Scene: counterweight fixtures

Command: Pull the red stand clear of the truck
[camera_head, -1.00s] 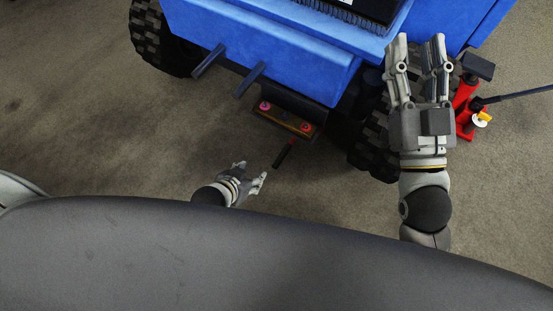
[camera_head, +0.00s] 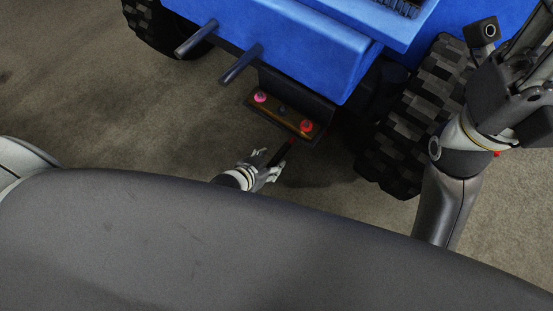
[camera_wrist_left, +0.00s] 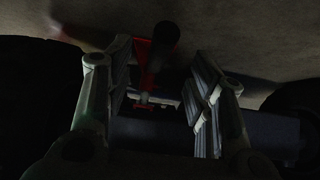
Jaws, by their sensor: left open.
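A black handle (camera_head: 285,154) with a red end sticks out from under the blue truck (camera_head: 270,45). In the left wrist view, a red stand (camera_wrist_left: 142,58) with a dark round-ended bar (camera_wrist_left: 165,38) shows ahead, between the lines of my two fingers. The stand's body is hidden under the truck in the head view. My left gripper (camera_head: 268,165) is open, close beside the near end of the handle; I cannot tell whether they touch. My right gripper (camera_head: 525,62) is raised at the right edge, its fingers partly cut off.
Under the truck's end hangs a plate (camera_head: 283,117) with pink and red knobs. Two dark bars (camera_head: 240,63) jut out to its left. A large tyre (camera_head: 420,120) stands right. Bare floor lies left.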

